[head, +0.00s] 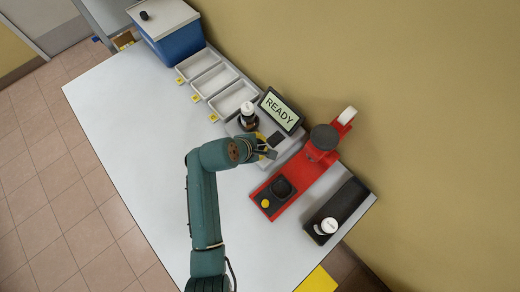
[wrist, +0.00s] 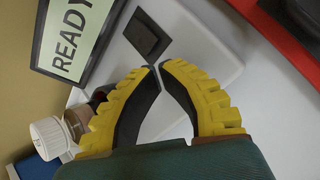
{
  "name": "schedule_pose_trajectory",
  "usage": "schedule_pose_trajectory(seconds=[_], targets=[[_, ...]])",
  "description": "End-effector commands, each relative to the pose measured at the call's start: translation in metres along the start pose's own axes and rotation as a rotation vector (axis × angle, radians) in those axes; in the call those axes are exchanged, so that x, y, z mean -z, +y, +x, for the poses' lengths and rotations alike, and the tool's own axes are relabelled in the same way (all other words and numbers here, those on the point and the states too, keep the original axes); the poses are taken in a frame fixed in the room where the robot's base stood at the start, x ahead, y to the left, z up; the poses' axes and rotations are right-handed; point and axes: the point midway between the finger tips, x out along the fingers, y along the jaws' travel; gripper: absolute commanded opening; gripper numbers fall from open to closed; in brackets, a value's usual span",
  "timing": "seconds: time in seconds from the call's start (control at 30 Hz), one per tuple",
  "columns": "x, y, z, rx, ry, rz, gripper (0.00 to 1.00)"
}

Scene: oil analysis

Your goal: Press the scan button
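The analyser (head: 293,148) is a pale unit with a tilted screen (head: 281,109) reading READY; the screen also shows in the wrist view (wrist: 72,40). A dark square key (wrist: 147,36) sits on its top, and also shows in the head view (head: 276,139). I see no label on it. A brown bottle (head: 248,122) with a white cap stands at the analyser's left; its cap is at the wrist view's left edge (wrist: 48,137). My gripper (wrist: 160,67) has its yellow-and-black fingertips almost together, with nothing between them. The tips appear just short of the key; contact cannot be told.
A red press (head: 297,186) with a yellow button (head: 265,203) stands close on the right. Beyond it is a black tray (head: 347,205) with a white-capped item (head: 329,226). White bins (head: 214,80) and a blue box (head: 180,45) line the back left. The white table's left is clear.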

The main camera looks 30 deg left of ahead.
Motion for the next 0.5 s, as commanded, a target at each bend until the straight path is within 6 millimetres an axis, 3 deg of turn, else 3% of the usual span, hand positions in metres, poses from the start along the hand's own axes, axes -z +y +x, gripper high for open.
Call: schedule_pose_trajectory(seconds=[0.5], targets=[[0.0026,-0.0027,0.0048,0.001,0.0,0.0,0.0]])
